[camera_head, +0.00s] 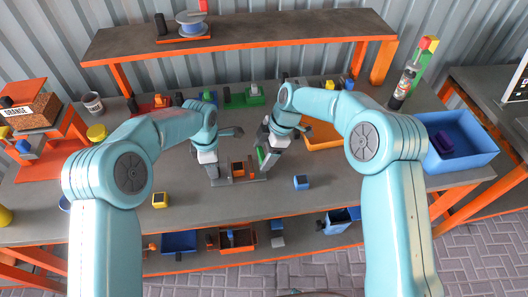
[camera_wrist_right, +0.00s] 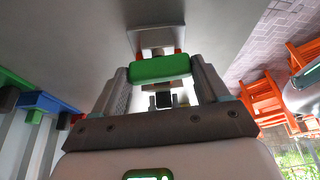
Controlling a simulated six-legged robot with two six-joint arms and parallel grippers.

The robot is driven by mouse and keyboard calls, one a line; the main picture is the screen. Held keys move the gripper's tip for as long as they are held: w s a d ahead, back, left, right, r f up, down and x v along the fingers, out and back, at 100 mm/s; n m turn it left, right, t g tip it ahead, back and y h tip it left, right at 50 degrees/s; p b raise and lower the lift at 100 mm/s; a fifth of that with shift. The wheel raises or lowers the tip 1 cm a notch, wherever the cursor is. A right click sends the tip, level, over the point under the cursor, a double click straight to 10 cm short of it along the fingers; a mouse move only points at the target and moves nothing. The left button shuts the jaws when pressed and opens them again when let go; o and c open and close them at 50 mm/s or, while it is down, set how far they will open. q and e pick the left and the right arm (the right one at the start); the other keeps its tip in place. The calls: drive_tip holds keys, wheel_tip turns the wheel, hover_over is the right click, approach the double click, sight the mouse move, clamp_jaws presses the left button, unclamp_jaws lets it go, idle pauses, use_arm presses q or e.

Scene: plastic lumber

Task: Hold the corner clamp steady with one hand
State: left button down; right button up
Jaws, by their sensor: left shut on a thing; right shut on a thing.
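The corner clamp appears to be the low grey fixture (camera_head: 240,181) with orange parts (camera_head: 238,168) at the middle of the workbench. It seems to be the pale plate in the right wrist view (camera_wrist_right: 154,37). My left gripper (camera_head: 212,174) points down and is shut at the fixture's left end; its fingers hide the exact contact. My right gripper (camera_head: 264,152) is shut on a green piece (camera_head: 261,156), just above and right of the orange parts. The green piece lies across between both fingers in the right wrist view (camera_wrist_right: 160,68). I cannot tell whether it touches the fixture.
A blue block (camera_head: 301,182) and a yellow block (camera_head: 160,200) lie on the workbench (camera_head: 210,215). An orange tray (camera_head: 322,134) sits behind my right arm, a blue bin (camera_head: 462,147) at the right. A raised shelf (camera_head: 240,36) spans the back. The front middle is clear.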

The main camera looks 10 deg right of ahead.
use_arm(q)
drive_tip(key=shift+f, duration=0.1)
use_arm(e)
drive_tip(key=n+g, duration=0.1)
drive_tip(key=n, duration=0.2)
drive_tip(key=n+g, duration=0.1)
drive_tip(key=n, duration=0.1)
drive_tip(key=shift+w+a+n+h, duration=0.1)
drive_tip(key=shift+a+n+h, duration=0.05)
drive_tip(key=shift+n+h, duration=0.25)
use_arm(q)
drive_tip(key=shift+d, duration=0.1)
use_arm(e)
drive_tip(key=n, duration=0.2)
drive_tip(key=n+g+h, duration=0.1)
drive_tip(key=n, duration=0.1)
drive_tip(key=shift+a+n+g, duration=0.1)
drive_tip(key=shift+n+g, duration=0.2)
drive_tip(key=shift+n+h, duration=0.3)
drive_tip(key=o, duration=1.1)
drive_tip(key=shift+c, duration=0.2)
drive_tip(key=shift+w, duration=0.1)
